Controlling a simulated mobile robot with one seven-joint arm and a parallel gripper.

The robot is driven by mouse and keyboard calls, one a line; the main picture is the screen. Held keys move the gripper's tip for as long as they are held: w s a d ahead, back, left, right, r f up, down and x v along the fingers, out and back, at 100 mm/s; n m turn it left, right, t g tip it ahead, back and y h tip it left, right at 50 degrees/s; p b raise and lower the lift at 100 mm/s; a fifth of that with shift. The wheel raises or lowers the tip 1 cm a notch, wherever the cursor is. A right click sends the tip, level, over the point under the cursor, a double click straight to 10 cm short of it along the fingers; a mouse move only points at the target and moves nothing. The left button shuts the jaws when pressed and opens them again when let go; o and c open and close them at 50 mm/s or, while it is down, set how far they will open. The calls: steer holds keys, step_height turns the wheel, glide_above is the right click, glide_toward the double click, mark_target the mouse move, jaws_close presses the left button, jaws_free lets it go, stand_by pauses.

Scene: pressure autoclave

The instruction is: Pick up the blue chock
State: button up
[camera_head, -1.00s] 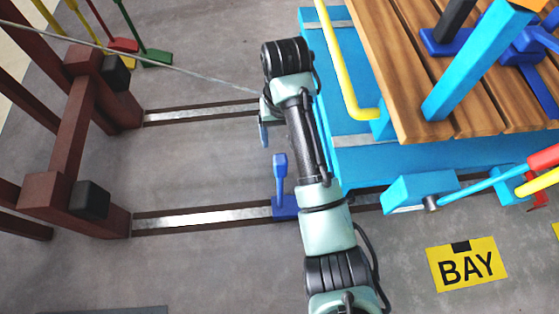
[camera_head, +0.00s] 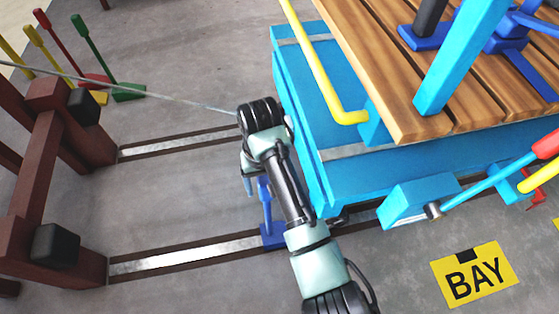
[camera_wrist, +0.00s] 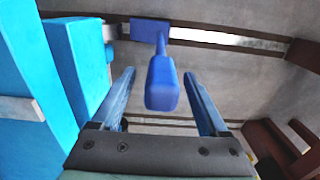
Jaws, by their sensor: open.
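My wrist partly hides the fingers in the head view.
The blue cart (camera_head: 300,130) with a wooden deck (camera_head: 450,90) and yellow rail (camera_head: 325,75) stands close right of my arm. A brown buffer frame (camera_head: 30,190) stands left. Green (camera_head: 128,91), red and yellow chocks stand at the upper left. Floor between the rails is clear.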

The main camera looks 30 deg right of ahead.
step_height(320, 180, down, 3)
steer(key=shift+r+b, duration=0.1)
steer(key=shift+b, duration=0.6)
steer(key=shift+a, duration=0.1)
jaws_close()
stand_by(0.5)
steer(key=shift+r, duration=0.1)
